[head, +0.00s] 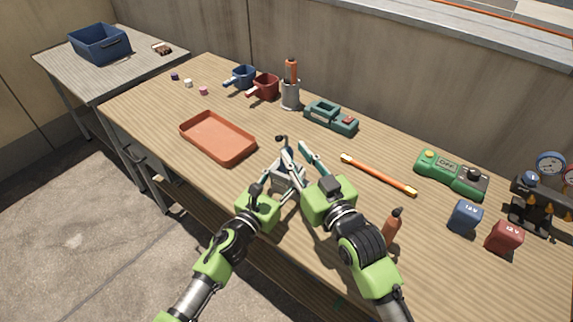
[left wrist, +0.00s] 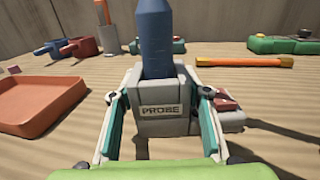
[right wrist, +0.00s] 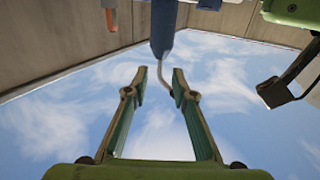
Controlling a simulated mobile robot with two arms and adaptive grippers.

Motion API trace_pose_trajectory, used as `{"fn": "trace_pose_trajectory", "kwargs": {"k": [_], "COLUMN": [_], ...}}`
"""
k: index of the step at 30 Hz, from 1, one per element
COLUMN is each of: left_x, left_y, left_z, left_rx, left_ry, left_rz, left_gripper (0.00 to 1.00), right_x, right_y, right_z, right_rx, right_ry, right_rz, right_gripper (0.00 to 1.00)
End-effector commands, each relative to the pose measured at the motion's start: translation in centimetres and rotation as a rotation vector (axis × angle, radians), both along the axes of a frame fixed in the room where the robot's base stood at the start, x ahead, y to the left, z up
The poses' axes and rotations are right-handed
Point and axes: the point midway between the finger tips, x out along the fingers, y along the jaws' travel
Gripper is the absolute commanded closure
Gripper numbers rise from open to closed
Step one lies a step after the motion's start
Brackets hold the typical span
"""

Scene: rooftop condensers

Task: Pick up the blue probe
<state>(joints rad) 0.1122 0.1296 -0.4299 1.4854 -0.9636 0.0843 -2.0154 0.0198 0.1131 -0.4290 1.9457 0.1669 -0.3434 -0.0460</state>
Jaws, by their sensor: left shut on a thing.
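The blue probe (left wrist: 156,40) stands upright in a grey holder block marked PROBE (left wrist: 165,122). In the head view the probe (head: 287,153) is mostly hidden by my fingers. My left gripper (head: 284,181) has its two fingers (left wrist: 163,97) against the sides of the holder block, shut on it. My right gripper (head: 296,150) is open. In the right wrist view the probe (right wrist: 163,28) lies just beyond the gap between the open fingertips (right wrist: 159,72), apart from them.
An orange tray (head: 218,138) lies left of the holder.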

Motion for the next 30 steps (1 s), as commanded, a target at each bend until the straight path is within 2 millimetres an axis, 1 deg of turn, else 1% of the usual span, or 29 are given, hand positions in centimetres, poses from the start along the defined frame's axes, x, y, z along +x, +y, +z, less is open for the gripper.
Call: {"fn": "trace_pose_trajectory", "kwargs": {"k": [4, 9, 12, 15, 20, 21, 23, 24, 30], "left_x": [0.0, 0.0, 0.0, 0.0, 0.0, 0.0, 0.0, 0.0, 0.0], "left_y": [0.0, 0.0, 0.0, 0.0, 0.0, 0.0, 0.0, 0.0, 0.0], "left_z": [0.0, 0.0, 0.0, 0.0, 0.0, 0.0, 0.0, 0.0, 0.0], "left_rx": [0.0, 0.0, 0.0, 0.0, 0.0, 0.0, -0.001, -0.001, 0.0], "left_ry": [0.0, 0.0, 0.0, 0.0, 0.0, 0.0, 0.0, 0.0, 0.0], "left_rz": [0.001, 0.0, 0.0, 0.001, 0.001, 0.001, 0.001, 0.001, 0.0], "left_gripper": [0.85, 0.85, 0.85, 0.85, 0.85, 0.85, 0.85, 0.85, 0.85], "right_x": [1.2, 3.6, 4.4, 4.8, 4.8, 4.7, 4.7, 4.7, 4.7], "right_y": [0.6, 1.8, 2.3, 2.5, 2.5, 2.4, 2.4, 2.4, 2.4], "right_z": [0.0, -0.2, -0.2, -0.3, -0.3, -0.3, -0.3, -0.3, -0.1], "right_rx": [0.001, 0.0, 0.0, -0.001, 0.0, 0.0, 0.0, 0.0, 0.001], "right_ry": [0.0, 0.0, 0.0, 0.0, 0.001, 0.001, 0.001, 0.001, -0.002], "right_rz": [0.0, 0.0, 0.0, 0.0, 0.0, 0.0, 0.0, 0.0, 0.0], "right_gripper": [0.76, 0.76, 0.76, 0.76, 0.76, 0.81, 0.97, 1.0, 1.0]}}
